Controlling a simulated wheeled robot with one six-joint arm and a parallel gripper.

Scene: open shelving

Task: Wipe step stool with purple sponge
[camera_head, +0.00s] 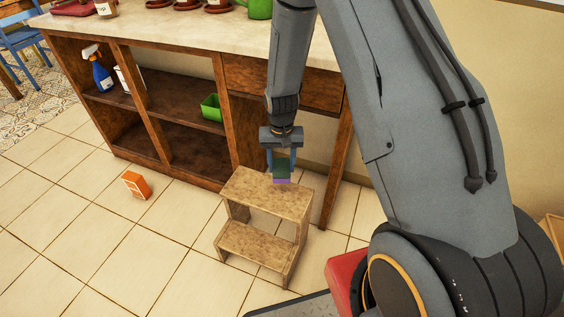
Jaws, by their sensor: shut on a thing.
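My gripper (283,160) points down over the back right part of the step stool's top. It is shut on a small sponge (281,181) with a purple lower face and a dark green upper part. The sponge is at or just above the stool's top; I cannot tell if it touches. The step stool (252,190) is wooden and stands upright on the tiled floor, with a lower step (256,243) in front. The top shows mottled, darker patches.
Behind the stool stands a wooden shelf unit (180,140) with a pale countertop. It holds a blue spray bottle (101,74) and a green bin (211,107). An orange box (137,185) lies on the floor at left. A red object (341,287) is near my base.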

